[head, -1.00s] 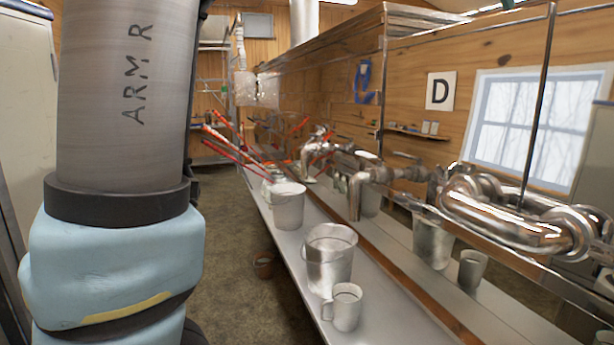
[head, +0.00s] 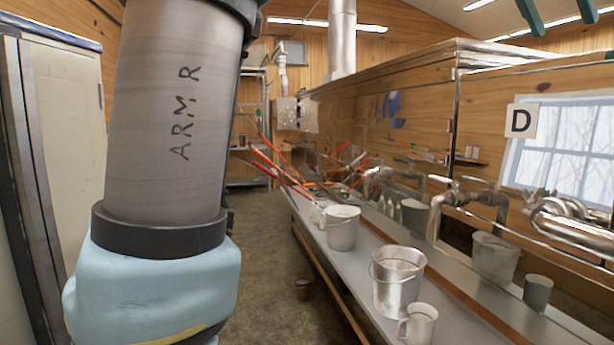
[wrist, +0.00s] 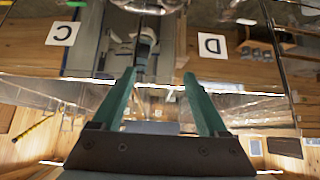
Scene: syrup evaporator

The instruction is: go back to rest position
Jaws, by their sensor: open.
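My gripper shows in the wrist view (wrist: 160,100), its two green fingers apart with nothing between them. The wrist view is upside down or steeply tilted, with shiny surfaces, wooden walls and signs C (wrist: 62,33) and D (wrist: 212,45) beyond the fingers. In the head view the green fingertips (head: 555,12) show at the top right, high above the metal counter (head: 350,268) and clear of it. My arm fills the left of the head view.
Metal pails (head: 397,280), a mug (head: 418,325) and red-handled tools (head: 275,168) are on the counter. Pipes (head: 470,197) run along the right. A pale cabinet (head: 60,130) stands left. The floor aisle (head: 255,240) is mostly open.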

